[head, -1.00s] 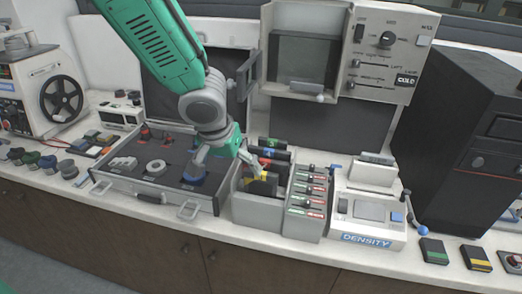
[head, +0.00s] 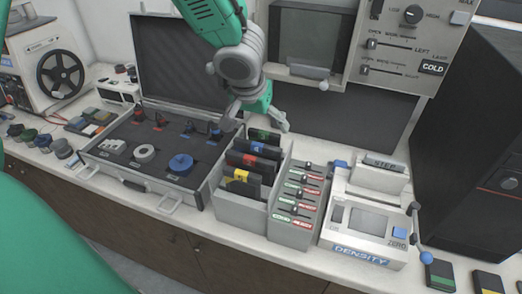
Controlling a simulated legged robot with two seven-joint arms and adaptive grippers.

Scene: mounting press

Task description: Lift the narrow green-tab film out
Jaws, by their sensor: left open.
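A grey rack (head: 240,214) holds a row of dark films with coloured tabs. The green-tab film (head: 264,135) is at the back, partly covered by my left gripper. In front of it are the blue-tab film (head: 258,149), the red-tab film (head: 250,162) and the yellow-tab film (head: 241,182). My left gripper (head: 258,122) is open at the rack's back end, its fingers spread to either side of the green-tab film. I cannot tell whether they touch it. My right gripper is out of view.
A slider box (head: 296,226) adjoins the rack on the right, then a density meter (head: 358,225). An open case (head: 135,187) with reels lies left. A grey cabinet (head: 405,45) overhangs behind. Another green-striped film (head: 438,277) lies at the lower right.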

